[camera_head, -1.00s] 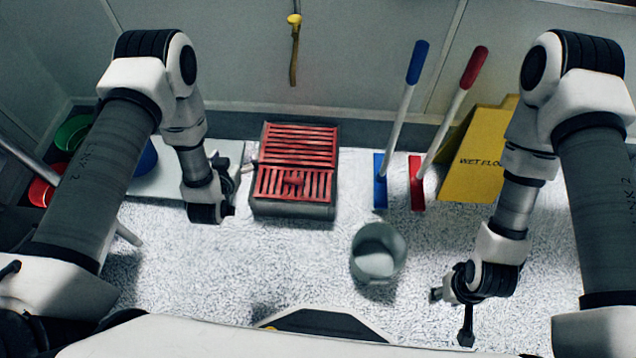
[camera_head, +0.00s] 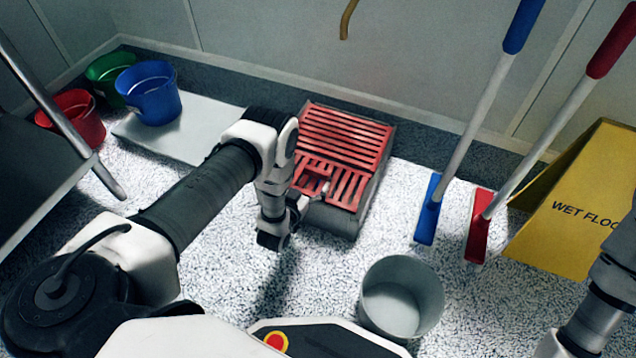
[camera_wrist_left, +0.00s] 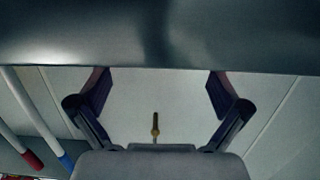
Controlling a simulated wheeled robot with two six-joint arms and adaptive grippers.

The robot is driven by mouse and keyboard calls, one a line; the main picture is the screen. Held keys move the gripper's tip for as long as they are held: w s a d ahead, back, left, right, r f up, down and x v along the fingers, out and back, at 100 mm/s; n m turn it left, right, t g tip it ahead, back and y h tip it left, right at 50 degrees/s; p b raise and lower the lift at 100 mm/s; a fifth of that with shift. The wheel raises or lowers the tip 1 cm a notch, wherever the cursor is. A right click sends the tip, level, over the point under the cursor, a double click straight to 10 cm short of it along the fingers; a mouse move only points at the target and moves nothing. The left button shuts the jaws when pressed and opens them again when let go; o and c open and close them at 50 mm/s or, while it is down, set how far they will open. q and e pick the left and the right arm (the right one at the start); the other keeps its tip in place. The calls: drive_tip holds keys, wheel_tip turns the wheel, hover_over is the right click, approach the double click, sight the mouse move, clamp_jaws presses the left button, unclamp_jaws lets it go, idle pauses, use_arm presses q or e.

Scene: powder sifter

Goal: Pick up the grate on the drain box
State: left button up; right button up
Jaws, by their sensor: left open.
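The red slatted grate (camera_head: 345,140) lies on top of the dark grey drain box (camera_head: 330,220), with a raised handle-like part near its front left. My left gripper (camera_head: 316,192) is open at the front left of the box, close to the grate's front part. My arm hides some of that corner, and I cannot tell whether the fingers touch the grate. In the left wrist view the gripper's two fingers (camera_wrist_left: 160,95) stand wide apart with nothing between them. The grate does not show there. My right gripper is out of view; only part of the right arm shows.
A grey bucket (camera_head: 401,298) stands in front of the box. Blue (camera_head: 428,210) and red (camera_head: 479,225) brushes and a yellow wet-floor sign (camera_head: 575,205) are to the right. Blue (camera_head: 150,93), green (camera_head: 108,75) and red (camera_head: 75,115) buckets stand at the left.

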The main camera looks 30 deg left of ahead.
sight(315, 171)
use_arm(q)
drive_tip(key=w+b, duration=0.1)
drive_tip(key=w, duration=0.1)
drive_tip(key=w+f+b, duration=0.1)
drive_tip(key=w+b, duration=0.1)
drive_tip(key=shift+w, duration=0.2)
drive_tip(key=shift+w+r, duration=0.1)
drive_tip(key=shift+w, duration=0.15)
drive_tip(key=shift+r, duration=0.15)
drive_tip(key=c, duration=1.3)
drive_tip(key=shift+c, duration=0.2)
